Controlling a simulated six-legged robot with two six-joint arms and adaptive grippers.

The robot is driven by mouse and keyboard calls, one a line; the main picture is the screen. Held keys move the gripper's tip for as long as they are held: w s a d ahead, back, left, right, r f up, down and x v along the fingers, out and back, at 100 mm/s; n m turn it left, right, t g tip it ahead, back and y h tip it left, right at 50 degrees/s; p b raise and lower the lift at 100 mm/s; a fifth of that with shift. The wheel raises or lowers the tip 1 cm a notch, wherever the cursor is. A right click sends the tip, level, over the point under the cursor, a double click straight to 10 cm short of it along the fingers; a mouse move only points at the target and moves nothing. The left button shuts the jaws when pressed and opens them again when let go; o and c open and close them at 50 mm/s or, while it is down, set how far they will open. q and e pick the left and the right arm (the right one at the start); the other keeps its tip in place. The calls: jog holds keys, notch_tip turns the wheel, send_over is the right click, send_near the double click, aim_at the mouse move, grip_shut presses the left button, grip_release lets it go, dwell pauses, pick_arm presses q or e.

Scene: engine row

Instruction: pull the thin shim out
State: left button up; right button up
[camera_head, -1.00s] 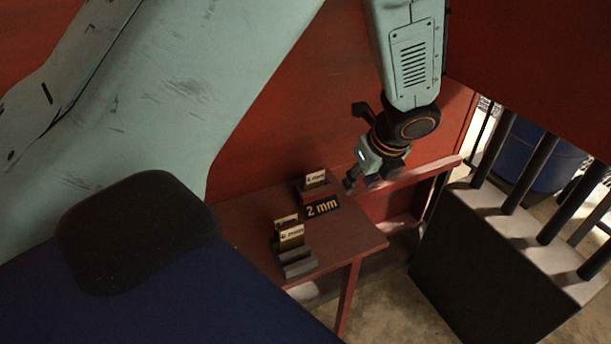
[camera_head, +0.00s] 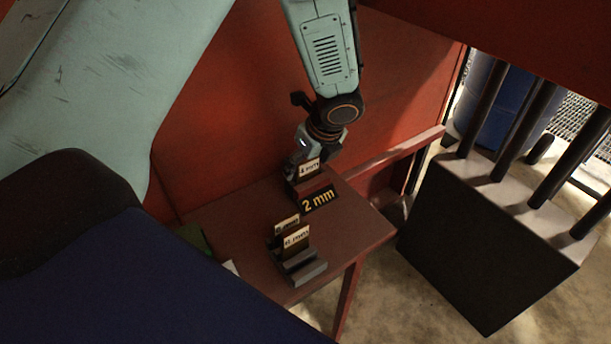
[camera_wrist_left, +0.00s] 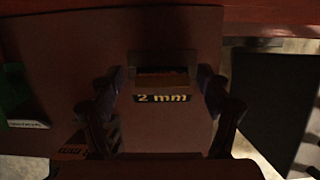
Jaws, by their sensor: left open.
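The number on that shim is hard to read. A black "2 mm" plate (camera_head: 318,200) lies in front of the block, and the plate also shows in the left wrist view (camera_wrist_left: 162,98). My left gripper (camera_head: 302,160) is just behind and above this shim. In the left wrist view the gripper (camera_wrist_left: 162,80) is open, its fingers on either side of the block. I cannot tell whether it touches the shim. My right gripper is not in view.
A grey stepped rack (camera_head: 304,268) with two labelled shims (camera_head: 295,238) stands nearer on the table (camera_head: 355,240). A green item (camera_wrist_left: 14,92) and a white card (camera_wrist_left: 28,124) lie at the table's left. A large dark block (camera_head: 480,245) with black posts stands at right.

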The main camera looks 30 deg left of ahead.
pick_arm(q)
jog(key=shift+a, duration=0.1)
jog(key=shift+d+r, duration=0.2)
jog(key=shift+d, duration=0.25)
jog(key=shift+d+r, duration=0.15)
jog(key=shift+d, duration=0.15)
jog(key=shift+c, duration=1.2)
jog(key=shift+a+f, duration=0.25)
jog(key=shift+a, duration=0.2)
jog(key=c, duration=0.4)
jog(key=shift+d+r, duration=0.15)
jog(key=shift+d, duration=0.2)
jog(key=c, duration=0.5)
jog(key=shift+a, duration=0.1)
jog(key=shift+c, duration=0.8)
jog(key=shift+a, duration=0.2)
